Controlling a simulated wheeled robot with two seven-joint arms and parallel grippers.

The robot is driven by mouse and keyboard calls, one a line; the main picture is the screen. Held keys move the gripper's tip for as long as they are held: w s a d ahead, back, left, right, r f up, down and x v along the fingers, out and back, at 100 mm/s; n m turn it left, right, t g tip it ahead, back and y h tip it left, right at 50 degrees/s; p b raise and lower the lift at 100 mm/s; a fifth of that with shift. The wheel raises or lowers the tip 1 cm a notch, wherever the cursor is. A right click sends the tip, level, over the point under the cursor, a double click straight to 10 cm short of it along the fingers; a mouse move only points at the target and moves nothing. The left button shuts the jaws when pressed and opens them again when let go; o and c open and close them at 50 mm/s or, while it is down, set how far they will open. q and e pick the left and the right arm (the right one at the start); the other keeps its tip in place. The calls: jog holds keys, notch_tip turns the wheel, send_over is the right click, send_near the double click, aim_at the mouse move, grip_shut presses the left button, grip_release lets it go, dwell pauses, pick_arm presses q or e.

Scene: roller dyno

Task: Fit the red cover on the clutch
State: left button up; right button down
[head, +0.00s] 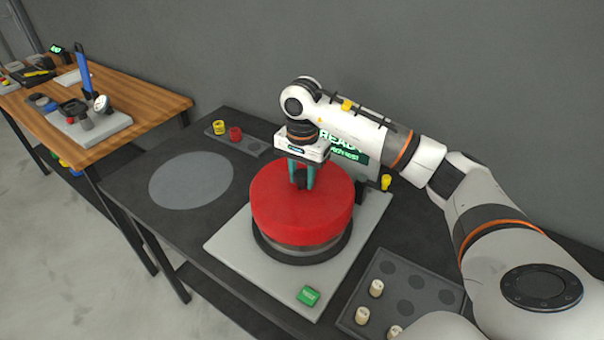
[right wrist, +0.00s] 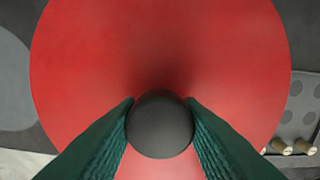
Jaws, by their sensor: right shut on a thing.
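The red cover (head: 290,213) is a large round red cap with a dark knob on top, and it fills most of the right wrist view (right wrist: 160,50). It sits over the clutch (head: 303,252), whose dark ring and metal band show below the cover's edge. I cannot tell whether the cover is fully seated. My right gripper (head: 301,184) points down from above with its green fingers shut on the dark knob (right wrist: 160,124). The knob lies between both fingertips in the right wrist view. My left gripper is not in view.
The clutch stands on a light grey plate (head: 233,251) with a green block (head: 308,295). A dark tray (head: 405,293) with beige pegs is at the front right. A small tray (head: 252,145) holds yellow and red pieces. A grey disc area (head: 190,180) is empty. A wooden table (head: 135,93) stands left.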

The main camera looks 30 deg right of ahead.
aim_at(302, 187)
jog(key=shift+f+b, duration=0.2)
jog(key=shift+b, duration=0.15)
dwell(0.7)
jog(key=shift+f+b, duration=2.15)
jog(key=shift+f, duration=0.5)
jog(key=c, duration=0.5)
grip_release()
jog(key=shift+r, duration=0.1)
jog(key=shift+r+p, duration=2.15)
jog(key=shift+r, duration=1.3)
jog(key=shift+f, duration=0.1)
